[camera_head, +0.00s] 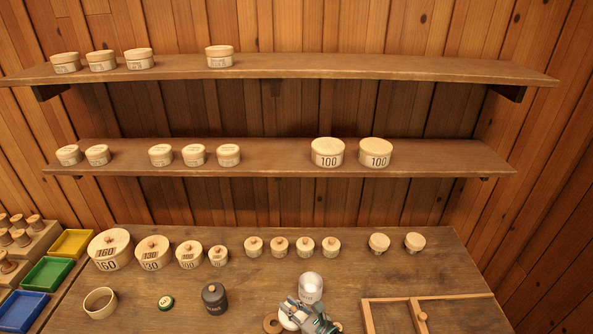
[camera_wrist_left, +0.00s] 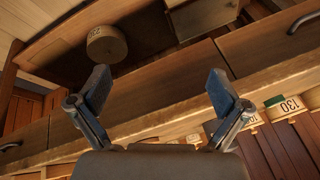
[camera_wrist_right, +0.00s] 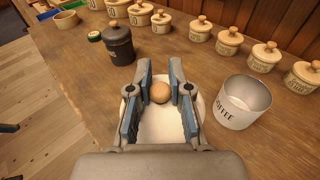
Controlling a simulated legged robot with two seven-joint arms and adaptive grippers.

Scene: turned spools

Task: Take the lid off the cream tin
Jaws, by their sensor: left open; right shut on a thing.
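The cream tin (camera_head: 311,288) stands upright on the bench with its top open and its grey inside showing. In the right wrist view the tin (camera_wrist_right: 242,101) bears the word COFFEE and is to the right of my gripper. My right gripper (camera_wrist_right: 160,88) is shut on the round wooden knob of the white lid (camera_wrist_right: 160,125). The lid is apart from the tin, to its left; its height over the bench is hard to tell. My left gripper (camera_wrist_left: 155,88) is open and empty, and shows only in the left wrist view.
A dark lidded tin (camera_head: 214,298) stands left of the cream tin. Several lidded pots line the back. A wooden frame (camera_head: 420,299) is at right. A drawer front (camera_wrist_left: 150,112) faces my left gripper.

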